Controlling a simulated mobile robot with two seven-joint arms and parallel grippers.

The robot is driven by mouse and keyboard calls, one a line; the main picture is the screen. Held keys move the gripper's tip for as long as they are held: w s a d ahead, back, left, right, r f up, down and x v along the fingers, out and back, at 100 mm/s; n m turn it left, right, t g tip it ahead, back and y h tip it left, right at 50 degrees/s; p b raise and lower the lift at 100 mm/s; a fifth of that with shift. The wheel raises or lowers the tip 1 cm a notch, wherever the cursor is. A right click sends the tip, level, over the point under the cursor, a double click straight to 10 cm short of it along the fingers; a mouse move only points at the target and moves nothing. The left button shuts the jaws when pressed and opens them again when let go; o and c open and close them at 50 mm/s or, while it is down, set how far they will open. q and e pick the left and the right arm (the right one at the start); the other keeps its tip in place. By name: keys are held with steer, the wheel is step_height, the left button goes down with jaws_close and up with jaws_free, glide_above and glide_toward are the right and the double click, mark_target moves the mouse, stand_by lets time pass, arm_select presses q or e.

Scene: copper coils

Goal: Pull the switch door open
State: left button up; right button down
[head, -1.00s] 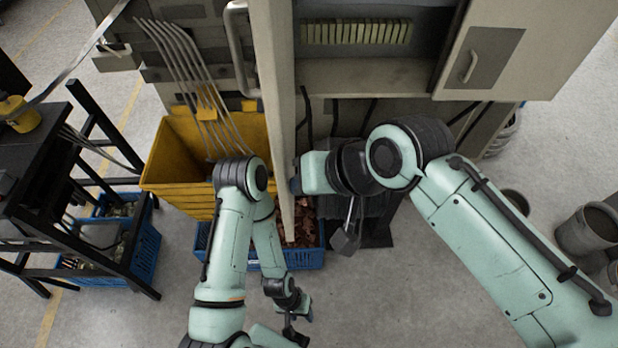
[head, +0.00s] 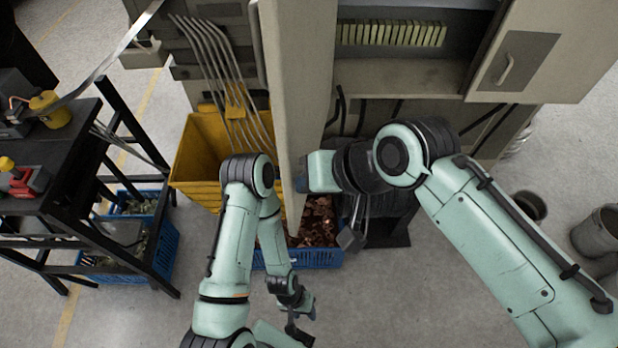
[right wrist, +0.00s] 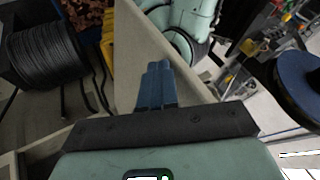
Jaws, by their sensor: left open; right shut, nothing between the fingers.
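The switch door (head: 298,80) is a tall beige panel standing ajar from the grey cabinet, with its inner face towards the right. A row of pale switches (head: 392,34) shows inside the open cabinet. My right gripper (head: 302,186) is beside the door's free edge, on its inner side. In the right wrist view, its blue fingers (right wrist: 158,84) are shut with nothing between them and overlap the door panel (right wrist: 150,40); contact is unclear. My left gripper (head: 298,328) is low in the head view, open and empty, clear of the door.
A yellow bin (head: 200,155) stands left of the door, and a blue crate of copper scrap (head: 325,258) below it. A black table (head: 65,150) stands left. Another cabinet door (head: 540,50) is at right. Grey buckets (head: 595,235) stand on the floor at right.

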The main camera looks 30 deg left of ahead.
stand_by(0.5)
arm_select(q)
steer(key=shift+w+r+p, duration=0.65)
steer(key=shift+w+r, duration=0.1)
steer(key=shift+r, duration=0.15)
arm_select(e)
steer(key=v, duration=1.3)
steer(key=shift+r, duration=0.15)
steer(key=shift+d, duration=0.15)
